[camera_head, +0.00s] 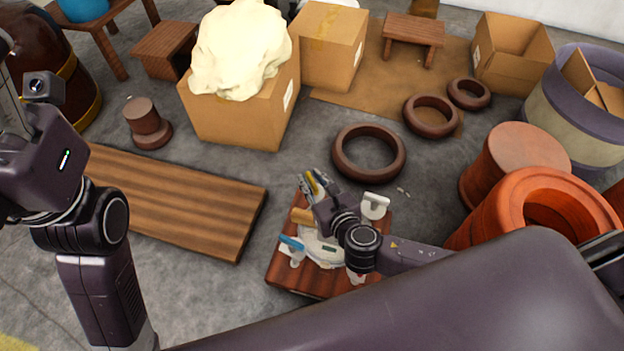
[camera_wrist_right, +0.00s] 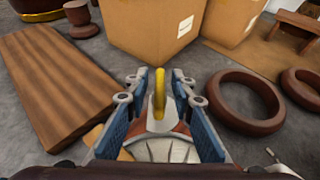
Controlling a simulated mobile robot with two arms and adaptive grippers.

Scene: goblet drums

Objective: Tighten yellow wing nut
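The yellow wing nut (camera_wrist_right: 159,92) stands upright between the two blue-padded fingers of my right gripper (camera_wrist_right: 160,110) in the right wrist view. A gap shows on each side of it, so the fingers are open around it and not visibly touching it. In the head view my right gripper (camera_head: 313,186) reaches over a small red-brown wooden stand (camera_head: 285,275). A white round part (camera_head: 322,250) lies on the stand below my wrist, partly hidden by my arm. My left arm is raised at the left, and its fingertips are not in view.
A blue-topped piece (camera_head: 292,243) and a white bracket (camera_head: 374,206) are on the stand. A dark ring (camera_head: 369,152) lies behind it, a plank board (camera_head: 180,200) to the left, and orange drum shells (camera_head: 540,205) to the right. A cardboard box (camera_head: 240,110) stands farther back.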

